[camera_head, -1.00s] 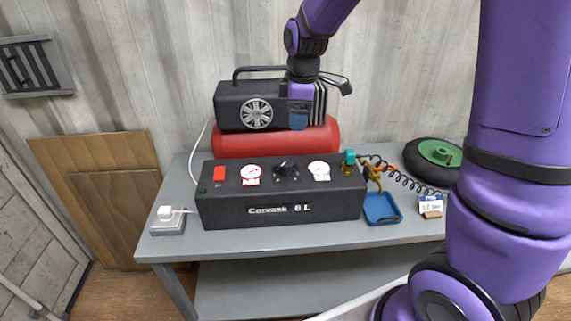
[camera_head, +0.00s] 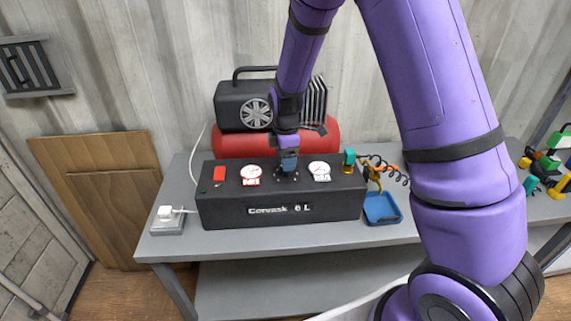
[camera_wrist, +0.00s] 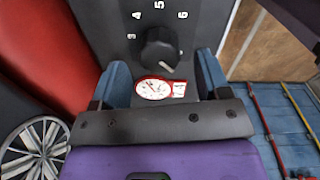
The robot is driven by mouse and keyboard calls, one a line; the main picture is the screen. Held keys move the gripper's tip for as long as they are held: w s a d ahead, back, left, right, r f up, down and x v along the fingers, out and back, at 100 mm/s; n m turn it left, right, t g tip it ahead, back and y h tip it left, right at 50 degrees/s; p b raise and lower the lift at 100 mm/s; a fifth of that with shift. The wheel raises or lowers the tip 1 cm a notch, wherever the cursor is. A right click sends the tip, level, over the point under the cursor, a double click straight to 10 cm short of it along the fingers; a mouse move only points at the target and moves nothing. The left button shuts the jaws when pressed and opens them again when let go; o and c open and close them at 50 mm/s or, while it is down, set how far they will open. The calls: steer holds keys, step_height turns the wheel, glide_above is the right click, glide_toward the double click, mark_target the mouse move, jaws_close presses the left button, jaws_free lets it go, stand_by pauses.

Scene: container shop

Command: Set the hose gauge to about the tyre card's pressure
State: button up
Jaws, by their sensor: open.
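The black control box (camera_head: 230,212) marked "Corvask 6 L" sits on the bench. Its top carries a red-labelled gauge (camera_head: 250,173) on the left and a white gauge (camera_head: 320,169) on the right; I cannot read their needles. My gripper (camera_head: 288,165) is over the middle of the box and hides the dial knob there. In the wrist view, the black knob (camera_wrist: 159,47) is ringed by numbers including 3 to 6. My open, empty gripper (camera_wrist: 161,75) has its blue fingers apart, with the knob ahead of them and the red-rimmed gauge (camera_wrist: 154,88) showing between them. The tyre card is hidden behind my arm.
A black compressor (camera_head: 240,105) and red tank (camera_head: 232,143) stand behind the box. To its right are a teal-topped brass fitting (camera_head: 348,162), coiled hose (camera_head: 390,168) and blue tray (camera_head: 382,208). A white plug block (camera_head: 166,226) is at left.

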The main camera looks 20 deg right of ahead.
steer(key=shift+f, duration=1.45)
steer(key=c, duration=0.9)
steer(key=shift+c, duration=0.2)
